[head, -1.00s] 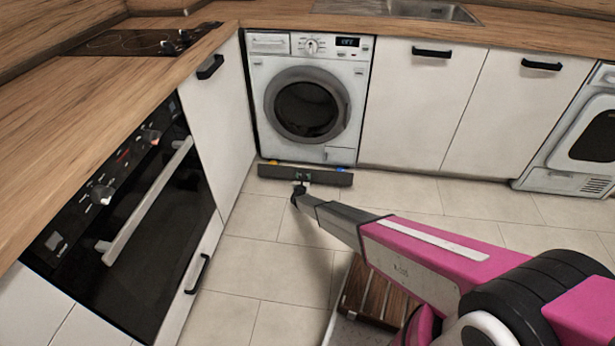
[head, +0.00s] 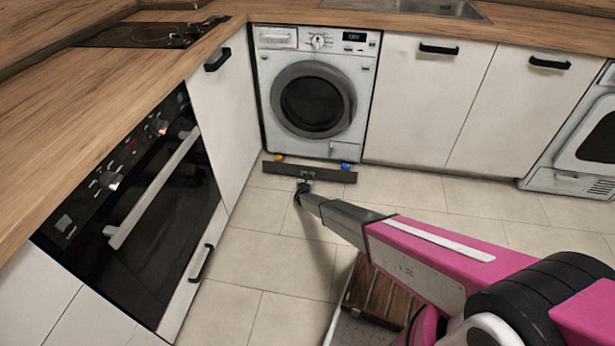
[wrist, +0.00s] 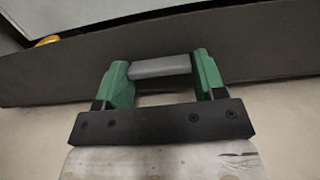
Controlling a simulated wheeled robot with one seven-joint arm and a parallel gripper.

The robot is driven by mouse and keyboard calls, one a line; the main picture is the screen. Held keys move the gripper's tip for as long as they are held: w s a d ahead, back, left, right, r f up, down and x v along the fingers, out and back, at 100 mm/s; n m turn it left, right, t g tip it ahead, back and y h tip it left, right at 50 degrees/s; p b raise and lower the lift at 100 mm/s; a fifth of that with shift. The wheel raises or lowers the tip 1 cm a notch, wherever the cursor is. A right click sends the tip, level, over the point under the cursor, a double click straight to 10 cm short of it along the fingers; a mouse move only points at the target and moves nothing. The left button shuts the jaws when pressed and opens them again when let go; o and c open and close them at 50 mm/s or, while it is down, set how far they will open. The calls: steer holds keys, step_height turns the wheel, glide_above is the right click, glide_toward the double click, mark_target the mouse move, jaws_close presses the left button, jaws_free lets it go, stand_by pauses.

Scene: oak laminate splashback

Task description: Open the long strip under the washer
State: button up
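The long strip (head: 330,174) is a dark grey board low in front of the washer (head: 312,95). It stands slightly forward of the washer's base, and small orange and blue spots show in the gap behind it. In the wrist view the strip (wrist: 260,45) crosses the picture, with a light grey bar-shaped handle (wrist: 160,67) on its front. My gripper (wrist: 162,78) has its green fingers at both ends of this bar, with no clear gap. In the head view my gripper (head: 304,184) is small against the middle of the strip.
An oven (head: 140,205) and white cabinets stand to the left, and more white cabinets (head: 425,100) to the right. Tiled floor (head: 265,255) is open in front of the strip. A brown slatted wooden thing (head: 375,295) shows below my arm.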

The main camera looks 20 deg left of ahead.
mark_target(308, 169)
steer(key=o, duration=0.4)
steer(key=shift+w+f, duration=0.45)
steer(key=shift+f, duration=0.1)
steer(key=shift+w+a+r, duration=0.1)
steer(key=shift+a, duration=0.2)
steer(key=shift+r, duration=0.4)
steer(key=r, duration=0.4)
steer(key=shift+s+d+r, duration=0.2)
steer(key=shift+d+r, duration=0.05)
steer(key=shift+d, duration=0.05)
steer(key=s+a+r, duration=0.1)
steer(key=s+r, duration=0.1)
steer(key=s, duration=0.1)
steer(key=s+a+r, duration=0.1)
steer(key=s+r, duration=0.1)
steer(key=s, duration=0.2)
steer(key=s+a+r, duration=0.1)
steer(key=s+r, duration=0.1)
steer(key=s, duration=0.2)
steer(key=shift+s+a+r, duration=0.2)
steer(key=shift+s+r, duration=0.05)
steer(key=shift+r, duration=0.15)
